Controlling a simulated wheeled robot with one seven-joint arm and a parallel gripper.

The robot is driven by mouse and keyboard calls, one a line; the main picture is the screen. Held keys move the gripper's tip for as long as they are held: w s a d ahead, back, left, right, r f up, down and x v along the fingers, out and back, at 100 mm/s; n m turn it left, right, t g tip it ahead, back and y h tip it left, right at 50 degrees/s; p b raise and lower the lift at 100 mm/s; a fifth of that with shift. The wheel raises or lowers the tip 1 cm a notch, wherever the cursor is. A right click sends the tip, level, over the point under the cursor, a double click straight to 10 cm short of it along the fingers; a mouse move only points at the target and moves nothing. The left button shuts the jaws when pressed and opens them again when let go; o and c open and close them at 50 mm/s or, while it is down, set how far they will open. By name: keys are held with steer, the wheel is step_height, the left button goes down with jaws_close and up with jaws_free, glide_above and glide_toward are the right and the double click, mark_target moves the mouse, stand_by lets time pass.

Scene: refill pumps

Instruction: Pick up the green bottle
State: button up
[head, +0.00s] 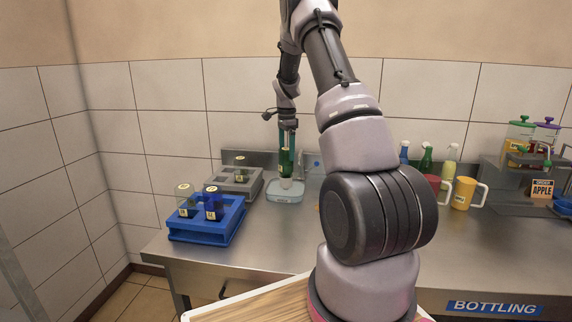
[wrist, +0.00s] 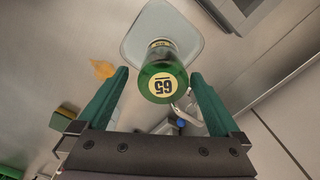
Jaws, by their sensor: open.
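A dark green bottle (head: 286,167) stands upright on a pale square scale-like base (head: 284,196) on the steel counter. In the wrist view the green bottle (wrist: 163,84) shows from above, with a yellow round label marked 65 on its top. My gripper (head: 288,135) is above it, pointing down. In the wrist view my gripper (wrist: 160,76) is open, its green fingers on either side of the bottle's top with visible gaps. I cannot tell how far down the fingers reach. The pale base (wrist: 195,40) shows beneath the bottle.
A blue rack (head: 205,222) with small bottles and a grey rack (head: 234,184) stand to the left. Behind my arm are another green bottle (head: 427,160), a yellow mug (head: 464,195) and a dispenser stand (head: 517,205). An orange patch (wrist: 102,69) lies beside the base.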

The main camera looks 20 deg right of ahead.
mark_target(286, 162)
steer(key=f, duration=0.5)
steer(key=shift+w+f, duration=0.2)
steer(key=shift+f, duration=0.1)
jaws_close()
step_height(286, 162, up, 16)
stand_by(0.9)
steer(key=shift+a, duration=0.1)
